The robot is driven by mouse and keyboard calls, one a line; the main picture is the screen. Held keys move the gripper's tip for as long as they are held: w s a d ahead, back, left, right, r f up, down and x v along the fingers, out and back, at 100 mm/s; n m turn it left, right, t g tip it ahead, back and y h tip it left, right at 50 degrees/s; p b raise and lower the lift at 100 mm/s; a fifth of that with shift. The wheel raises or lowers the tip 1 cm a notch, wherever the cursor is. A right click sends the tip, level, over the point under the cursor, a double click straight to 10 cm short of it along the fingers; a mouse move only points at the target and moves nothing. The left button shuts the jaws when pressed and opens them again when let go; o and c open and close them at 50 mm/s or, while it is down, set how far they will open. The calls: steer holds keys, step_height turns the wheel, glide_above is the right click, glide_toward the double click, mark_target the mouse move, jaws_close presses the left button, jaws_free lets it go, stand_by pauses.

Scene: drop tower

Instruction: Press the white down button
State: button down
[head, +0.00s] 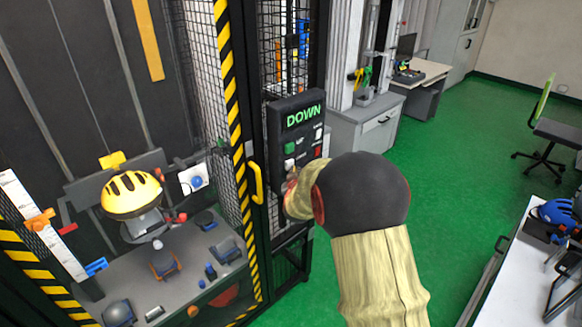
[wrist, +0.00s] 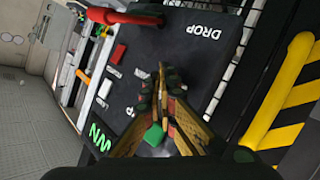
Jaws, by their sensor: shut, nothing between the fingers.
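A black control panel (head: 275,130) with a lit green "DOWN" display (head: 304,117) is mounted on the cage post. A white button (head: 289,164) is at its lower left, just above my gripper (head: 291,181); another white button (head: 318,132) is at its upper right. I cannot read which is labelled for down. In the wrist view, my gripper (wrist: 163,78) is shut and empty, its fingertips over the panel. It hides the lower-left white button there, while the other white button (wrist: 105,89) shows to its left. I cannot tell whether the fingertips touch the panel.
A green button (wrist: 154,134) sits close to my fingers, and a red button (wrist: 118,53) is farther off. A yellow handle (head: 256,183) is left of the panel on the striped cage frame. Green floor (head: 460,150) is open to the right.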

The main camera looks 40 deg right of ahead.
steer(key=shift+s, duration=0.45)
steer(key=shift+s+d+b, duration=0.15)
steer(key=shift+s+b, duration=0.25)
steer(key=shift+s, duration=0.85)
steer(key=shift+s+d+b, duration=0.1)
steer(key=shift+s+b, duration=0.25)
steer(key=shift+s, duration=0.9)
